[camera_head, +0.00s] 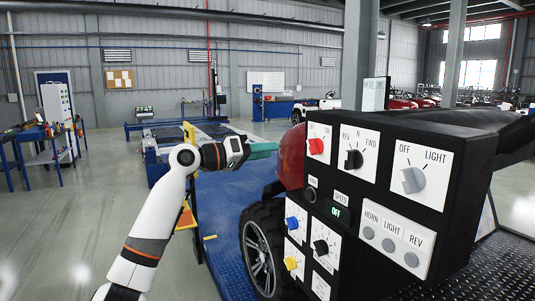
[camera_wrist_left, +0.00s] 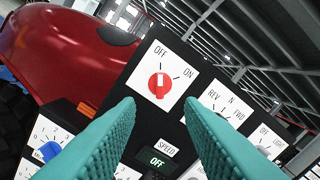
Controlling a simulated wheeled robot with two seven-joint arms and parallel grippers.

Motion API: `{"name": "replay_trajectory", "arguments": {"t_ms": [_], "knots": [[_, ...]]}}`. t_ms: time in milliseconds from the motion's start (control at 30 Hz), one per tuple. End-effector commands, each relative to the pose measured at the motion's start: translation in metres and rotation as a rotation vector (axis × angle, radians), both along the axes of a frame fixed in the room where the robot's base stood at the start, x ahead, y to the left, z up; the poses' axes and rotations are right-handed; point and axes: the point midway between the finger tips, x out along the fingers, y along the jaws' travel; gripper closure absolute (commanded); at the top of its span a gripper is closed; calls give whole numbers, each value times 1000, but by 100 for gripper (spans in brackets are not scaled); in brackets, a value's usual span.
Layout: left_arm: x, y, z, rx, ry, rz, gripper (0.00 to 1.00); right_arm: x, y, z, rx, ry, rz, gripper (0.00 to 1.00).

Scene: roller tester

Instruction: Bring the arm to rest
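My left arm (camera_head: 151,235) is white with black and orange bands. It comes up from the lower left in the head view. My left gripper (camera_head: 265,150) has teal ribbed fingers and is held just left of the black control box (camera_head: 440,140). In the left wrist view the two fingertips (camera_wrist_left: 159,101) are apart with nothing between them. The red OFF/ON knob (camera_wrist_left: 159,86) shows through the gap, apart from the fingers. It also shows in the head view (camera_head: 316,146). My right gripper is in neither view.
The box carries a black REV/N/FWD knob (camera_head: 353,159), a grey light knob (camera_head: 412,180), a display reading OFF (camera_head: 337,212), and blue and yellow knobs. A red vehicle with a black tyre (camera_head: 262,250) is behind. Open floor (camera_head: 70,235) lies to the left.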

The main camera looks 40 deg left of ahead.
Motion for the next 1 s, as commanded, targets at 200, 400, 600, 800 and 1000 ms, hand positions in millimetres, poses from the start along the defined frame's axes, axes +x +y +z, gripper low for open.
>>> {"name": "replay_trajectory", "arguments": {"t_ms": [200, 400, 600, 800, 1000], "knots": [[0, 0, 0, 0, 0, 0, 65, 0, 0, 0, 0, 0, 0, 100], [3, 1, -5, -2, 6, 4, 65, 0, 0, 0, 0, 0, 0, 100], [38, 14, -82, -15, 109, 82, 65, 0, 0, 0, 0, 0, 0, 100], [69, 28, -231, 16, 300, 208, 65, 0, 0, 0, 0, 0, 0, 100], [61, 25, -386, 103, 492, 296, 65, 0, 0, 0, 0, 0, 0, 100]]}}
